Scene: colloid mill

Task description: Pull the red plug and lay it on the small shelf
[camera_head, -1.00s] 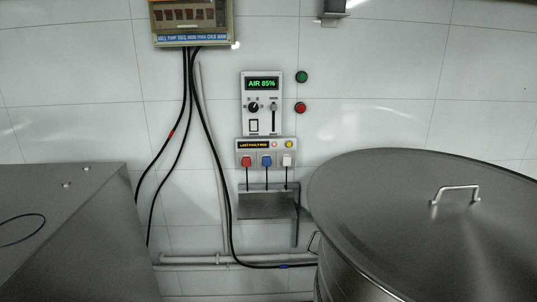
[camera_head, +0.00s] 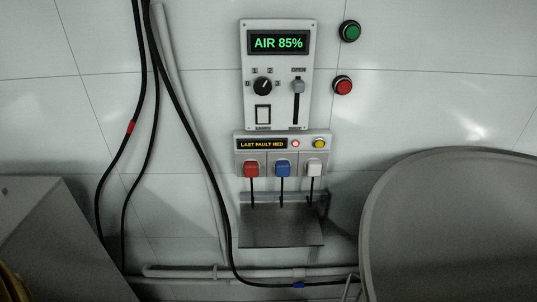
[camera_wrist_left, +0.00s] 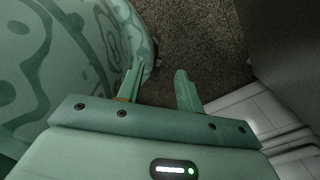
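The red plug (camera_head: 251,169) sits in the leftmost socket of a grey socket panel (camera_head: 324,142) on the wall, beside a blue plug (camera_head: 283,169) and a white plug (camera_head: 315,169). A black cord hangs from each plug. The panel's display reads "LAST FAULT RED". The small shelf (camera_head: 281,228) is a bare metal ledge just below the plugs. My left gripper (camera_wrist_left: 158,88) shows in the left wrist view, its two fingers apart with nothing between them, over a speckled floor. My right gripper is in neither view.
Above the sockets is a control panel (camera_head: 278,112) reading "AIR 85%", with a green button (camera_head: 349,31) and a red button (camera_head: 343,85) to its right. Black cables (camera_head: 200,160) run down at left. A large steel vessel (camera_head: 450,220) stands right, a metal cabinet (camera_head: 45,225) left.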

